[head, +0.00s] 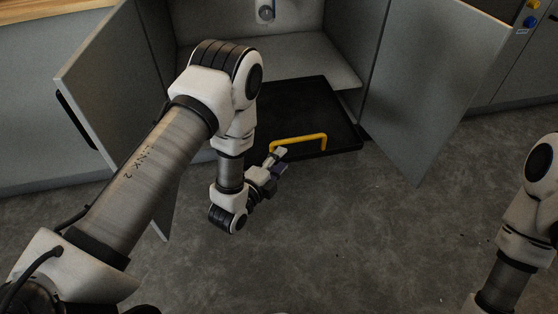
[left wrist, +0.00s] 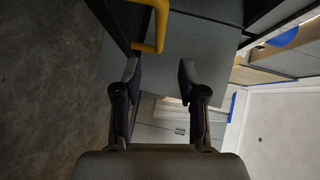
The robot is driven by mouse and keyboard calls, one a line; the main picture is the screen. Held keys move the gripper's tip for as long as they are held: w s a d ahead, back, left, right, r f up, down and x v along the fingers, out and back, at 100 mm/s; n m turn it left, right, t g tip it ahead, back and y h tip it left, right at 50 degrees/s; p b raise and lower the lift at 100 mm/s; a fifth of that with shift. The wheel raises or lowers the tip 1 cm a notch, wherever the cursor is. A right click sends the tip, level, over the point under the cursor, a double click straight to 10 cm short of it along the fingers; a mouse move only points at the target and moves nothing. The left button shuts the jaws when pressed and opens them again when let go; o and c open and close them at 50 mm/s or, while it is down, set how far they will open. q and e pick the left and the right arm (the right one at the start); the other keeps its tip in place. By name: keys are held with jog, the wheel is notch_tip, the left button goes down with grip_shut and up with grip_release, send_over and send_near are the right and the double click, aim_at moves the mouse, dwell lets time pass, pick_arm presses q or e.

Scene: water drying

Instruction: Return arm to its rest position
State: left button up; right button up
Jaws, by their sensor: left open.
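My left gripper (head: 277,159) is low in front of an open cabinet in the head view, close to the yellow handle (head: 299,141) of a black tray (head: 314,101). In the left wrist view my left gripper (left wrist: 159,75) has its two fingers spread apart with nothing between them. The yellow handle (left wrist: 160,24) shows at the top of that view, beyond the fingertips. I cannot tell from the head view whether a finger touches the handle. My right arm shows at the right edge of the head view, and its gripper is out of the picture.
The left cabinet door (head: 103,82) and the right cabinet door (head: 437,84) stand open on both sides of my left arm. A wooden counter (head: 42,33) is at the upper left. The grey floor (head: 350,235) in front is clear.

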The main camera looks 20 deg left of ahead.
pick_arm(q)
jog(key=s+a+f+n+g+y, duration=0.35)
jog(key=s+f+n+g, duration=0.5)
jog(key=s+f, duration=0.5)
jog(key=s+a+f+n+g, duration=0.2)
jog(key=s+n+g, duration=0.7)
jog(key=s, duration=0.8)
notch_tip(320, 180, up, 34)
jog(key=n+t+p, duration=0.1)
jog(key=p, duration=3.2)
jog(key=shift+w+p, duration=0.2)
jog(key=shift+p, duration=0.15)
